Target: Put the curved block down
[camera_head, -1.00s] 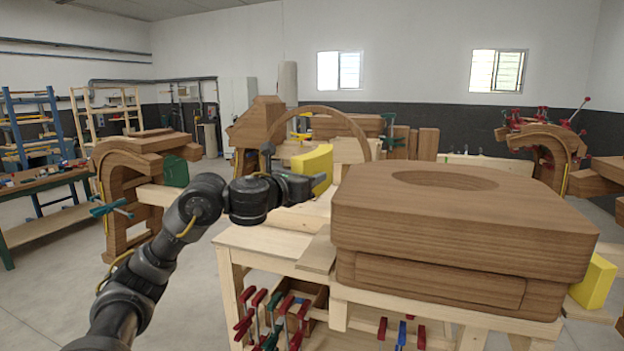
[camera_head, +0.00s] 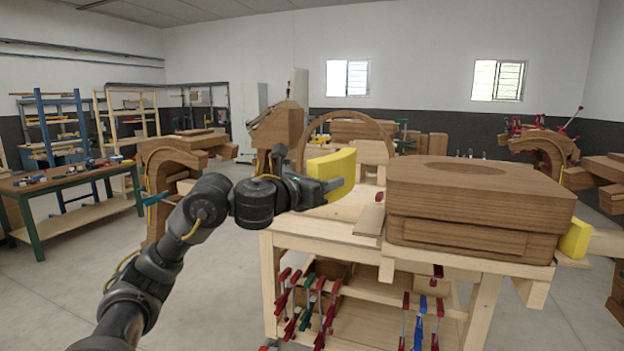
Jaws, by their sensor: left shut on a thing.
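A yellow curved block (camera_head: 334,175) is in my left gripper (camera_head: 328,186), which is shut on it. The block stands upright at the tip of the arm, over or in front of the left part of a light wooden workbench (camera_head: 318,228). I cannot tell whether its lower edge touches the bench top. The far finger is hidden by the block. My right gripper is not in view.
A large brown wooden form (camera_head: 478,205) fills the right of the bench. Another yellow block (camera_head: 576,238) is at its right side. A wooden arch (camera_head: 350,122) stands behind my gripper. Several clamps (camera_head: 308,305) hang below the bench top. Open floor lies to the left.

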